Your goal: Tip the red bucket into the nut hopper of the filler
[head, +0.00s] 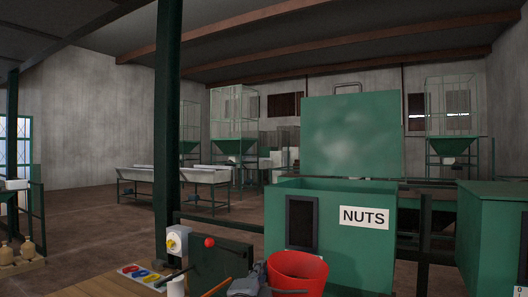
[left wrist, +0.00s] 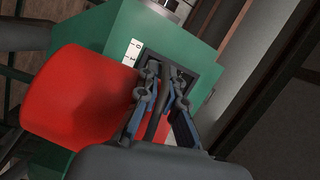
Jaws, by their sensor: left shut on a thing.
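The red bucket (head: 297,268) is at the bottom middle of the head view, in front of the green nut hopper (head: 345,255), and looks roughly upright. Its contents are hidden. The hopper carries a NUTS label (head: 364,217), and its green lid (head: 350,135) stands raised behind the opening. My left gripper (head: 255,280) is just left of the bucket. In the left wrist view the bucket (left wrist: 75,95) lies beside my left gripper (left wrist: 160,95), whose fingers are shut around a dark bar that seems to be the bucket's handle. My right gripper is not in view.
A dark green post (head: 167,120) stands left of centre. A control panel with a red-knobbed lever (head: 209,243) and a bench with colored rings (head: 138,272) are at lower left. Another green bin (head: 490,235) stands at right.

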